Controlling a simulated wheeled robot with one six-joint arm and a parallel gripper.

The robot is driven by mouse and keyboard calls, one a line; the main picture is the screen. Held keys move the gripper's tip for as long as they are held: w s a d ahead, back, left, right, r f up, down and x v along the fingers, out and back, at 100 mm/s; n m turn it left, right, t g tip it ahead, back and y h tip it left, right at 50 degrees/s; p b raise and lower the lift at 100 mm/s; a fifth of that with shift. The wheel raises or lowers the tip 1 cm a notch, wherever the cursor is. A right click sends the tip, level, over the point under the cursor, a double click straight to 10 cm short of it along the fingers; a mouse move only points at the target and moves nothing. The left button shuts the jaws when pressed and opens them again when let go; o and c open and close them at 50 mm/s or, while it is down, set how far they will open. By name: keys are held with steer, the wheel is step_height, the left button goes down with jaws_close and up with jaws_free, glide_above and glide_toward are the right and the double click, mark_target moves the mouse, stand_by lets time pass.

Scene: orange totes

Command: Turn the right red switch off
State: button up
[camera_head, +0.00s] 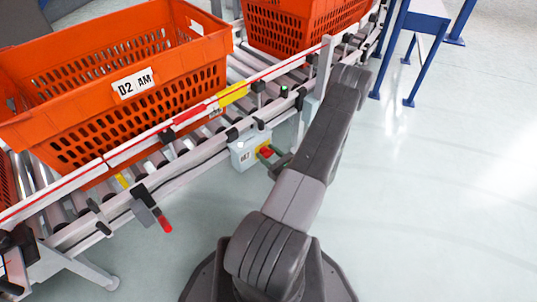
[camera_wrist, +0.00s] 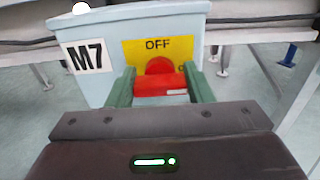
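The red switch (camera_wrist: 160,86) sits on a yellow plate (camera_wrist: 130,50) marked OFF at its top, on a pale grey box (camera_wrist: 100,85) labelled M7. Its bar lies sideways, with a white mark at its right end. In the head view the switch (camera_head: 266,152) is on the box at the conveyor's side. The two green fingers of my gripper (camera_wrist: 160,84) are apart, one at each end of the bar. Any contact is not clear. My gripper also shows at the box in the head view (camera_head: 279,166). The fingers partly cover the lettering right of the bar.
Orange totes (camera_head: 130,123) stand on the roller conveyor (camera_head: 185,158) behind the box. A red-tipped lever (camera_head: 164,222) sticks out from the conveyor at the left. A blue-legged table (camera_head: 427,20) stands at the back right. The floor on the right is clear.

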steer(key=shift+f+n+b, duration=0.1)
steer(key=shift+n+b, duration=0.3)
steer(key=shift+o, duration=0.2)
steer(key=n+b, duration=0.2)
steer(key=n, duration=0.1)
steer(key=shift+f, duration=0.1)
steer(key=n+b, duration=0.3)
steer(key=n, duration=0.1)
steer(key=shift+s+n, duration=0.1)
steer(key=shift+n, duration=0.2)
steer(key=n+b, duration=0.1)
steer(key=n, duration=0.3)
steer(key=shift+a, duration=0.1)
steer(key=n, duration=0.5)
steer(key=shift+n, duration=0.4)
steer(key=o, duration=1)
steer(key=shift+c, duration=0.2)
